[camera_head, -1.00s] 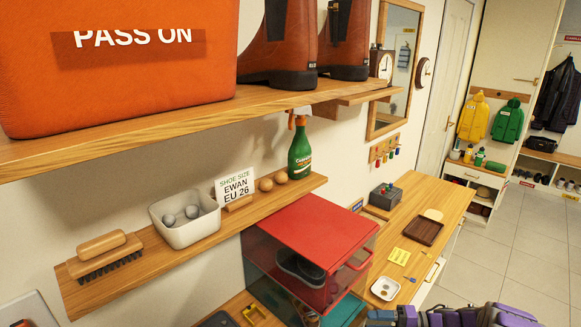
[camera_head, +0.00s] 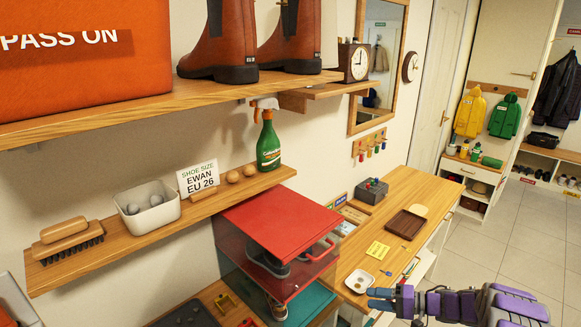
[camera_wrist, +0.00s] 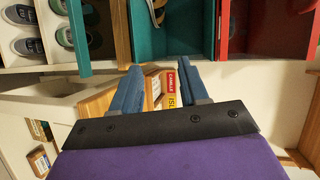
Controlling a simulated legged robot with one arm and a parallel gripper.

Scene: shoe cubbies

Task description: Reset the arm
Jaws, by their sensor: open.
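My gripper (camera_head: 381,299) is at the lower right of the head view, beside the wooden cabinet top and right of the red box. In the wrist view my gripper (camera_wrist: 158,82) shows two blue fingers apart with nothing held between them. My purple arm (camera_head: 490,303) reaches in from the lower right corner.
A red-topped box (camera_head: 278,225) with shoes inside stands left of my gripper. A white dish (camera_head: 359,282), yellow note (camera_head: 377,250) and brown tray (camera_head: 406,224) lie on the cabinet top. Shelves hold a green spray bottle (camera_head: 268,148) and boots (camera_head: 218,45). Tiled floor (camera_head: 510,230) is open at right.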

